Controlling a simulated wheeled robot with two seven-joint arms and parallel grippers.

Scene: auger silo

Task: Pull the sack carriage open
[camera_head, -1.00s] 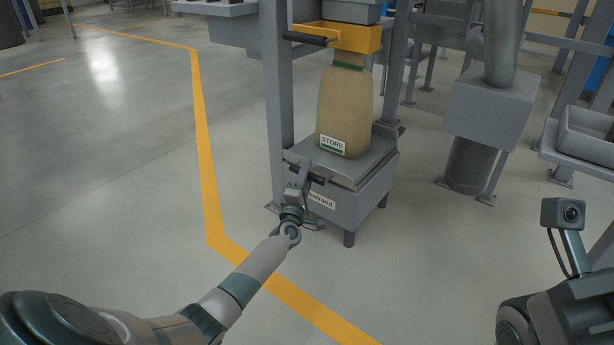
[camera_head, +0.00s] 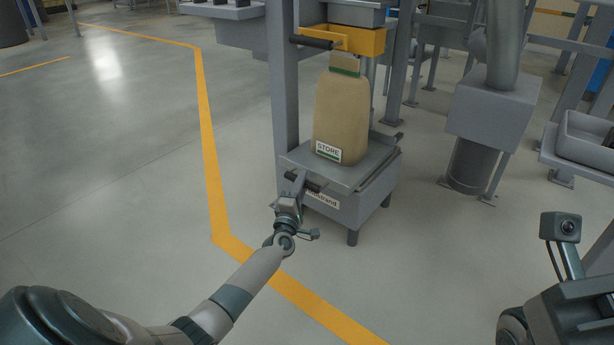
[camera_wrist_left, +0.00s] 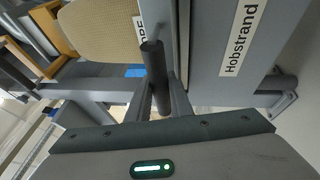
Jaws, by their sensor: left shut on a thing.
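The sack carriage is a grey plate (camera_head: 345,178) on top of a grey base box labelled Hobstrand (camera_head: 345,210). A tan sack (camera_head: 342,110) with a STORE label stands upright on the plate. The carriage's dark handle bar (camera_head: 314,184) is at the plate's front; it also shows in the left wrist view (camera_wrist_left: 155,70). My left gripper (camera_head: 297,184) is shut on this handle, with its fingers (camera_wrist_left: 162,98) on both sides of the bar. The plate sticks out a little past the base at the front left. My right arm shows at the lower right; its fingers are hidden.
A yellow clamp frame (camera_head: 360,40) with a dark handle (camera_head: 310,41) is above the sack. Grey posts (camera_head: 284,90) flank the carriage. A grey chute and drum (camera_head: 468,165) stand to the right. The floor in front is clear, crossed by a yellow line (camera_head: 209,150).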

